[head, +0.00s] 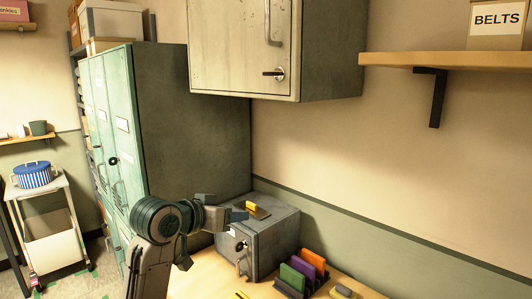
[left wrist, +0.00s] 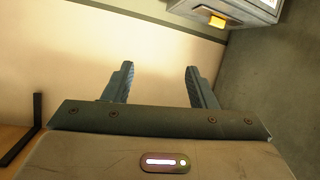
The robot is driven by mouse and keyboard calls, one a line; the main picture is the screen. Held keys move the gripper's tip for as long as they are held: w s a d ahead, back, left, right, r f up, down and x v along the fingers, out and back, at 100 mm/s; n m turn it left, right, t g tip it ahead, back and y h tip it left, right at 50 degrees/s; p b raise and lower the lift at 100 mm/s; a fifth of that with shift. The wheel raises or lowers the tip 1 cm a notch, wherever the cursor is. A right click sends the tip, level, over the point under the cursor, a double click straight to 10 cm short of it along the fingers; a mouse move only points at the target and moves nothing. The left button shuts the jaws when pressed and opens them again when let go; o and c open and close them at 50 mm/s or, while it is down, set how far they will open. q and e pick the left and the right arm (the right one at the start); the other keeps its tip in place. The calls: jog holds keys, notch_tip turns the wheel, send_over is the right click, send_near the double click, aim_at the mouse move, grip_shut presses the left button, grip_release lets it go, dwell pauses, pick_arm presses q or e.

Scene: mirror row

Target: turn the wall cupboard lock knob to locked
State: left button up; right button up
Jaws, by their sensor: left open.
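The grey wall cupboard (head: 240,40) hangs at the top middle of the head view, its door shut. Its lock knob (head: 279,73) is a round metal plate with a dark lever lying about level, pointing left. A long handle is above it. My left gripper (head: 226,207) is well below the cupboard, in front of the small grey metal box, and apart from the knob. In the left wrist view its two fingers (left wrist: 157,70) are spread with nothing between them. The knob is not visible in the left wrist view. My right gripper is out of view.
A small grey metal box (head: 277,240) with a yellow item (head: 251,206) on top stands on the counter. Coloured upright items (head: 292,277) stand right of it. A green locker (head: 120,130) is left. A wooden shelf (head: 450,61) is right. The wall below the cupboard is clear.

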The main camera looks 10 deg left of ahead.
pick_arm(q)
notch_tip(320, 180, up, 16)
jog(key=d+r+m+t+h, duration=0.1)
jog(key=m+t+h, duration=0.1)
jog(key=m+h, duration=0.2)
send_near(266, 74)
jog(key=shift+p+x, duration=2.55)
jog(key=shift+x, duration=2.35)
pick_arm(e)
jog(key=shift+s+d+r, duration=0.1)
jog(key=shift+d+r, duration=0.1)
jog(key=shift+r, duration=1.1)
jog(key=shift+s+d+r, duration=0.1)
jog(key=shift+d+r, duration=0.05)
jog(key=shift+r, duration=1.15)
pick_arm(q)
jog(key=c, duration=1)
